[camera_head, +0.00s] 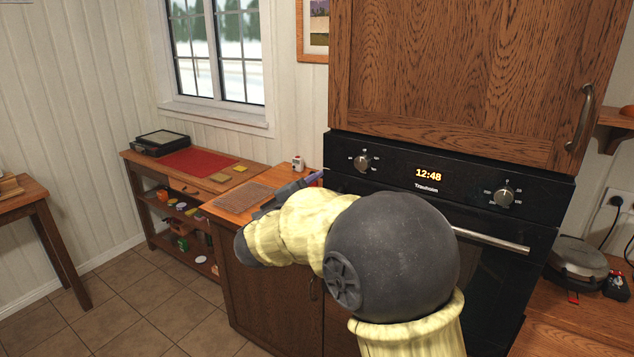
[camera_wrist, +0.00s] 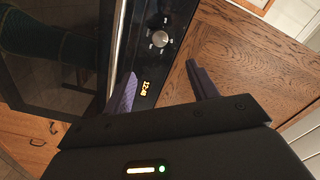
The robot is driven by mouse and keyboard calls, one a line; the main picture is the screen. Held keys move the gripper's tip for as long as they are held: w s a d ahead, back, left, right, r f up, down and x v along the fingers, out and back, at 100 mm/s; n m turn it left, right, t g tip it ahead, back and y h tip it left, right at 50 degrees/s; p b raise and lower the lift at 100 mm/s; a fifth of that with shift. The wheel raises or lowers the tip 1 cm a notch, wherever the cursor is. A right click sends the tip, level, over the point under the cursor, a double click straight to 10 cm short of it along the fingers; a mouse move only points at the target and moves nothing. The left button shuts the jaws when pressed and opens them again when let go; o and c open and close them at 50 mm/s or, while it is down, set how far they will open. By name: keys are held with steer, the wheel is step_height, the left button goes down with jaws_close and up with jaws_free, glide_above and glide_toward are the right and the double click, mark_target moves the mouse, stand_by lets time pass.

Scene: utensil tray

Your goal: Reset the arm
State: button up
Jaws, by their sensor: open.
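My gripper (camera_head: 316,178) shows in the head view at the far end of my yellow and dark grey arm, beside the left edge of the oven. The arm hides much of it. In the wrist view my gripper (camera_wrist: 163,84) has its two purple fingers wide apart with nothing between them. The oven's front and clock show beyond the fingers. My arm (camera_head: 392,255) is bent and stretches leftward across the front of the oven and the lower cabinet.
The black oven (camera_head: 440,182) and wooden cabinet (camera_head: 450,75) stand close behind my arm. A counter at the left bears a red mat (camera_head: 197,161) and a wooden rack (camera_head: 243,195). A table (camera_head: 45,205) stands far left. The tiled floor (camera_head: 135,290) is clear.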

steer(key=s+d+f+n+g+y, duration=0.2)
steer(key=s+f+n+y, duration=0.2)
steer(key=f+n+y, duration=0.25)
steer(key=s+d+f+n+g+y, duration=0.1)
steer(key=s+f+n+g+y, duration=0.1)
steer(key=s+f+n+y, duration=0.4)
steer(key=s+d+f+n+g+h, duration=0.1)
steer(key=s+d+f+n+g, duration=0.2)
steer(key=s, duration=0.5)
steer(key=s+d+f+n+g+h+p, duration=0.1)
steer(key=s+d+f+n+g, duration=0.2)
steer(key=s+f, duration=0.4)
steer(key=shift+s+d+f+g, duration=0.15)
steer(key=shift+s+d+g, duration=0.65)
steer(key=shift+g, duration=0.3)
